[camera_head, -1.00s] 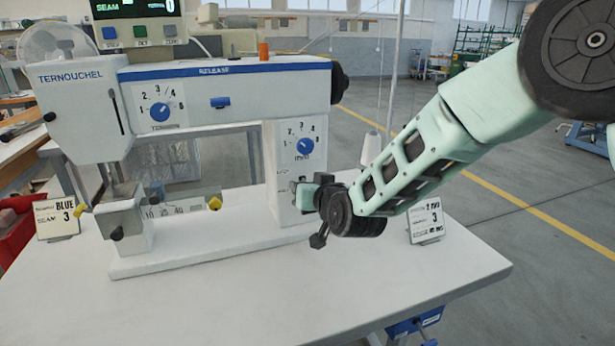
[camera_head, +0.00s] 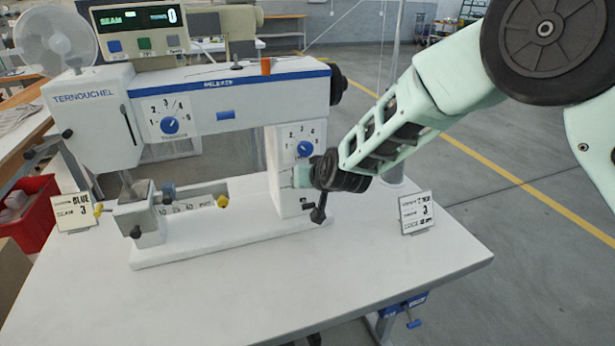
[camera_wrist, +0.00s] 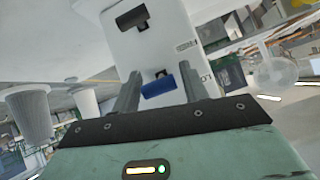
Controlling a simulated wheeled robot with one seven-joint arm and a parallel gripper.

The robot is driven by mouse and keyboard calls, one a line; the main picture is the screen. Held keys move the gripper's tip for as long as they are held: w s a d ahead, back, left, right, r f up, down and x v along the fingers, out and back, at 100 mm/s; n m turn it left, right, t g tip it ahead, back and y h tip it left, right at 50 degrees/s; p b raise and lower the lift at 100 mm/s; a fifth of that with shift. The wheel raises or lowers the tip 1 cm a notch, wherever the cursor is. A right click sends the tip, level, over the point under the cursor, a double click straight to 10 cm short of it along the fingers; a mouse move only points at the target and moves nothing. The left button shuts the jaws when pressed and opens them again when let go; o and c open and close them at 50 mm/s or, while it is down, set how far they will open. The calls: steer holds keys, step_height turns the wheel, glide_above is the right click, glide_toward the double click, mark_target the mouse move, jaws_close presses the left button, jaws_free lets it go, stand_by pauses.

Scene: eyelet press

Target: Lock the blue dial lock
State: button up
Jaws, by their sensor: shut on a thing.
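In the wrist view a short blue piece, the blue dial lock (camera_wrist: 158,86), sits between my two fingers on the white machine face. Printed letters, partly hidden, show beside it. My gripper (camera_wrist: 159,90) is shut on it, a finger on each side. In the head view my gripper (camera_head: 303,177) is at the machine's right column, just below the blue dial (camera_head: 305,148) with its numbered scale. My wrist and fingers hide the lock there. A second blue dial (camera_head: 170,125) is on the machine's left head.
The white machine (camera_head: 228,110) stands on a white table (camera_head: 300,290). A card (camera_head: 416,213) stands at right and another card (camera_head: 74,212) at left. The table front is clear.

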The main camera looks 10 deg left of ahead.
steer(key=o, duration=1)
steer(key=shift+r, duration=0.1)
steer(key=b+v, duration=0.2)
steer(key=v, duration=1.5)
steer(key=shift+s+d, duration=0.1)
steer(key=shift+s, duration=0.05)
steer(key=s+d+f+n+g+h, duration=0.1)
steer(key=s+d+g, duration=0.2)
steer(key=s+d, duration=0.3)
steer(key=s+d+f+n+g+h, duration=0.1)
steer(key=s+d, duration=0.4)
steer(key=s, duration=0.7)
steer(key=s+d+f+n+g+h, duration=0.1)
steer(key=s+d+f+g+h, duration=0.1)
steer(key=s+d, duration=0.4)
steer(key=shift+s+d+n+g+h, duration=0.15)
steer(key=shift+s+g+h, duration=0.15)
steer(key=shift+s+g, duration=0.5)
steer(key=shift+s+d+n+g+h, duration=0.15)
steer(key=shift+s+g+h, duration=0.15)
steer(key=shift+s+g, duration=0.45)
